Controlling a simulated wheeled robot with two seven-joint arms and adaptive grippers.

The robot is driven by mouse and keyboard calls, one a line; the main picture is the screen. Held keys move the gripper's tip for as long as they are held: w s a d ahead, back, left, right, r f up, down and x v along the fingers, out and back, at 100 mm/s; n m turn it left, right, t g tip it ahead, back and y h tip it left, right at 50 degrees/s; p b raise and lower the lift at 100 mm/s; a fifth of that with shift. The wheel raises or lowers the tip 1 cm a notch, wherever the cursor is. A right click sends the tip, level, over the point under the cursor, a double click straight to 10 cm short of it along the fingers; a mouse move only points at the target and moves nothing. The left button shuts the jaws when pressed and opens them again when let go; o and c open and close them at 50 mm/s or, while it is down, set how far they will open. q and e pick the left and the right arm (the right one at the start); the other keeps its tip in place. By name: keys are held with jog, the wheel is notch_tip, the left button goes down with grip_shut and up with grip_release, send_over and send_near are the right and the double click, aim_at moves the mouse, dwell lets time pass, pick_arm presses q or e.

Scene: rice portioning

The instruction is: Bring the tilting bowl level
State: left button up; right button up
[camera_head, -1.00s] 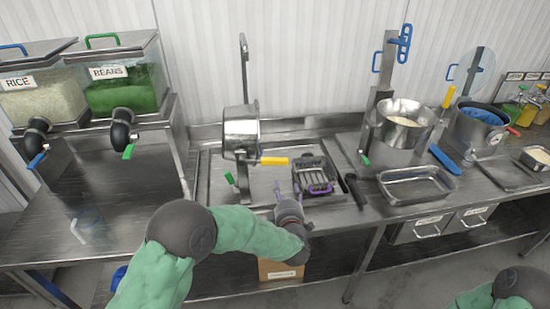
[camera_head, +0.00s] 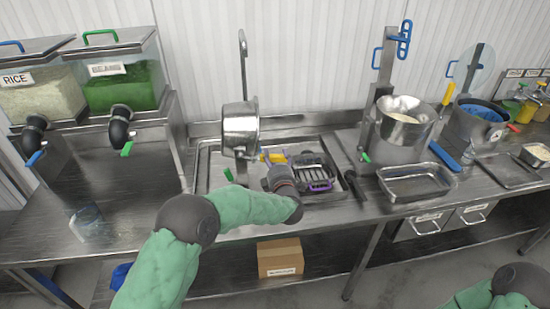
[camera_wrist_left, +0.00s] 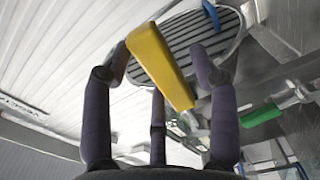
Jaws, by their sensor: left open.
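A shiny metal bowl (camera_head: 240,130) hangs on an upright post over the recessed counter at centre left in the head view. It looks tipped over, and its inside is hidden. Its yellow handle (camera_head: 266,158) sticks out low on its right side. My left gripper (camera_head: 277,165) is at this handle, partly covering it. In the left wrist view the yellow handle (camera_wrist_left: 158,65) lies between the spread, open fingers, without a clear grip. A round, striped metal surface (camera_wrist_left: 205,35) shows behind it. My right gripper is out of view; only part of my right arm shows.
A dark slotted rack (camera_head: 318,172) lies just right of my left gripper. Dispensers of rice (camera_head: 40,97) and beans (camera_head: 125,90) stand at left. A cardboard box (camera_head: 280,258) sits below.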

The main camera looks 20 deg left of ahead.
pick_arm(q)
jog(key=shift+w+a, duration=0.25)
jog(key=shift+w, duration=0.1)
